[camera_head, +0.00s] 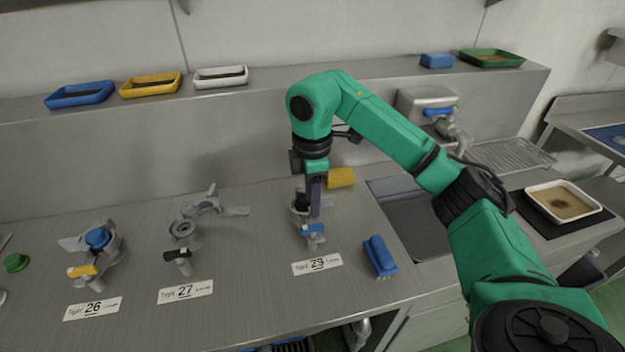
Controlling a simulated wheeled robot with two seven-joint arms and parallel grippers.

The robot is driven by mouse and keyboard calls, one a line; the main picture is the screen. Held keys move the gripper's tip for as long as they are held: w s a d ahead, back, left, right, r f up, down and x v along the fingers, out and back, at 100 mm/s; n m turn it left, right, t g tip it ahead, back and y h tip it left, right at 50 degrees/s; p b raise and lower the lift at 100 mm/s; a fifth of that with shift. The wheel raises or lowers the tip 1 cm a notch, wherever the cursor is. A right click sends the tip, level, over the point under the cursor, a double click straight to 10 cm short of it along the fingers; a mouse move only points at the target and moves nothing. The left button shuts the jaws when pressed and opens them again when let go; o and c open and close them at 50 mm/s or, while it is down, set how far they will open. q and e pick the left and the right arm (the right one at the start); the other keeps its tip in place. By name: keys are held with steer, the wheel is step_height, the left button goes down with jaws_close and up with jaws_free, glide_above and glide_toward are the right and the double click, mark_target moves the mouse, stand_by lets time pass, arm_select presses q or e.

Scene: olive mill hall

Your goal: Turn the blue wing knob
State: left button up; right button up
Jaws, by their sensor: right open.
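A blue wing knob (313,229) sits on a small grey tap fitting behind the label 29 (317,264) on the steel counter. My right gripper (309,212) points down just behind and above this knob, over the same fitting. It is open, and its fingers hide part of the fitting. I cannot tell whether a finger touches the fitting. The knob is in front of the fingers, not visibly between them. My left gripper is not in view.
Fittings with a yellow wing knob (82,271) and a black one (177,255) stand to the left. A blue brush (380,256) lies at right, a yellow sponge (341,177) behind. The sink (410,222) opens at right. Counter between stations is clear.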

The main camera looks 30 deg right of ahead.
step_height(320, 180, up, 7)
steer(key=p, duration=0.2)
steer(key=shift+f, duration=0.15)
